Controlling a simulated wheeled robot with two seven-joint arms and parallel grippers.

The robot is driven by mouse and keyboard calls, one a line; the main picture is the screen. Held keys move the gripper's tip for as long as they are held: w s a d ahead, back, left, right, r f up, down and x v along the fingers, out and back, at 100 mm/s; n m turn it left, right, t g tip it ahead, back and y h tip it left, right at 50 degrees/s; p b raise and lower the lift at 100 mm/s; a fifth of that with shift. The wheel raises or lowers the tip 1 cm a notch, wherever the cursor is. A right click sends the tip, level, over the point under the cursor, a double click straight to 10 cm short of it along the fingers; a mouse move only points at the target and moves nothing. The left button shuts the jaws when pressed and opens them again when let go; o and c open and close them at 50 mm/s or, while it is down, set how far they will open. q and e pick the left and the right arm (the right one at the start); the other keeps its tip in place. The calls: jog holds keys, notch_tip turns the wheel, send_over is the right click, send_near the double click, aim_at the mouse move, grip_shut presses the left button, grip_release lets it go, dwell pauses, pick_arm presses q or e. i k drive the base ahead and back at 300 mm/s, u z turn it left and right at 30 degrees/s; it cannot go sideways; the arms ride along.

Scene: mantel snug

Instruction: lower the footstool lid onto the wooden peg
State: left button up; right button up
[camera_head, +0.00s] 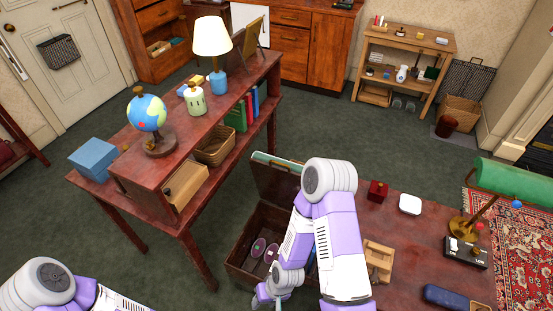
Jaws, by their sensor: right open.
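The footstool is an open dark wooden box (236,256) at the lower middle, beside the right-hand table. Its lid (268,182) stands raised at the back, with a pale green edge along its top. Two round pinkish discs lie inside. My right gripper (268,296) is at the box's front, low in the picture. It is open; my arm covers the right part of the box and lid. I cannot make out the wooden peg; it may be hidden behind my arm. My left arm shows at the lower left, but its gripper is out of view.
A desk (150,186) with a globe (147,113), a lamp (212,38) and a basket (215,146) stands left of the box. The right-hand table (410,236) holds a red box (378,191), a white dish (410,204) and a wooden holder (378,262). Green carpet lies open behind.

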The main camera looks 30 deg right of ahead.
aim_at(278, 181)
jog(key=z, duration=3.45)
jog(key=k, duration=0.95)
jog(key=u, duration=1.35)
jog(key=i, duration=1)
jog(key=z, duration=0.05)
